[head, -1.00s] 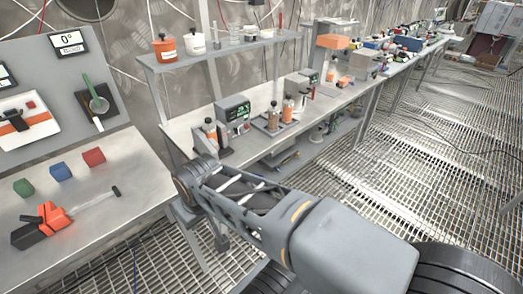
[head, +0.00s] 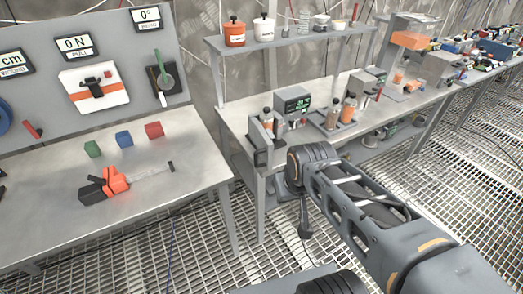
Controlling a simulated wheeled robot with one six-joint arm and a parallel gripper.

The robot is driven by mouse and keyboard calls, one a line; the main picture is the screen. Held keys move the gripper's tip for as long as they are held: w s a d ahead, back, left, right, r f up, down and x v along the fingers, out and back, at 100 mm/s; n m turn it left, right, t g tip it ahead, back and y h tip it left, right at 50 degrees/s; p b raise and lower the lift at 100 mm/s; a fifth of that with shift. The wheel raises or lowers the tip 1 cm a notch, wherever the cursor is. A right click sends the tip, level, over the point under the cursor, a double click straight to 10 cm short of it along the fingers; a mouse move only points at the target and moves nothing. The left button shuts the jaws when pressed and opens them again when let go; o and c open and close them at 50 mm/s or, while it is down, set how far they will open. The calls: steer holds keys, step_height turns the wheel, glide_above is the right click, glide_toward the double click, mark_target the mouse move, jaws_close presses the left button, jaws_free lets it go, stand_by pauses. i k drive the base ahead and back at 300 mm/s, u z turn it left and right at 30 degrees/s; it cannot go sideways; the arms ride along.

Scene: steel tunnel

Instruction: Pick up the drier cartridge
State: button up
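I cannot tell for sure which item is the drier cartridge. Small bottles with orange contents stand on the bench in the middle: one bottle (head: 267,121) at the near left corner, and a pair of bottles (head: 348,108) in a grey tray right of the display box. My arm reaches in from the lower right, with its joint in front of the bench's near end. My gripper cannot be made out; its end is hidden or outside the picture.
The left table (head: 205,165) holds an orange and black tool (head: 117,180) and green, blue and red cubes (head: 123,138). A display box (head: 292,103) stands on the middle bench. A shelf (head: 290,40) above carries an orange tub (head: 235,33) and a white tub (head: 264,28). Grating floor is free at the right.

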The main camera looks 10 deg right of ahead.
mark_target(266, 119)
steer(key=z, duration=1)
steer(key=i, duration=1.15)
steer(key=u, duration=3.3)
